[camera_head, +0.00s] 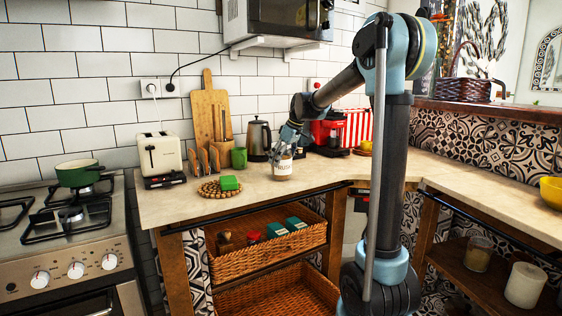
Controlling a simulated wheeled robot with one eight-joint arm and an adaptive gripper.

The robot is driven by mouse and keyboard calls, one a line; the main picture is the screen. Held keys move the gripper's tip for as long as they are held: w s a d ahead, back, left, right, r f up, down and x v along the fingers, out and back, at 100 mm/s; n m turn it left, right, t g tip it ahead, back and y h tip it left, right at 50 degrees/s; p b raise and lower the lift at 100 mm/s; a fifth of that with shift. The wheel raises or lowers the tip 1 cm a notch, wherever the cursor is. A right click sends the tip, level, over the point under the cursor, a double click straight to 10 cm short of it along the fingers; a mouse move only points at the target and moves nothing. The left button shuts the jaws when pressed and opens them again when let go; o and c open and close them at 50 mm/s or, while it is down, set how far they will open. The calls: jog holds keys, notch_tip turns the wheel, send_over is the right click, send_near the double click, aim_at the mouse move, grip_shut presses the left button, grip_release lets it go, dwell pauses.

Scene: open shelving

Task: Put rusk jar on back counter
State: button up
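The rusk jar (283,170) is a small glass jar with a pale band with dark lettering and brownish contents. It is upright at the back counter (330,172), towards its front edge; I cannot tell whether its base touches the top. My gripper (284,156) reaches down over the jar from above right, with its fingers at the jar's upper part. The jar's top is hidden by the fingers. The fingers are too small to tell whether they grip the jar or are open around it.
Behind stand a kettle (259,139), green mug (239,158), toaster (160,155) and red coffee machine (328,134). A green box on a round trivet (209,190) lies left. Wicker baskets (265,250) sit below. Clear counter lies right of the jar.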

dwell(0.4)
jog(key=v, duration=1.2)
jog(key=s+d+f+m, duration=0.2)
jog(key=s+d, duration=0.2)
jog(key=s, duration=0.1)
jog(key=s+d+f+m, duration=0.1)
jog(key=s+d+f, duration=0.2)
jog(key=s, duration=0.3)
jog(key=s+d+f+m+h, duration=0.2)
jog(key=s+d+f+m, duration=0.2)
jog(key=s+f, duration=0.8)
jog(key=s+d+f+m+h, duration=0.1)
jog(key=s+d+f+m, duration=0.4)
jog(key=s+d+f, duration=0.4)
jog(key=s+f, duration=0.3)
jog(key=s, duration=0.3)
jog(key=shift+s+f+h, duration=0.35)
jog(key=shift+s+h, duration=0.05)
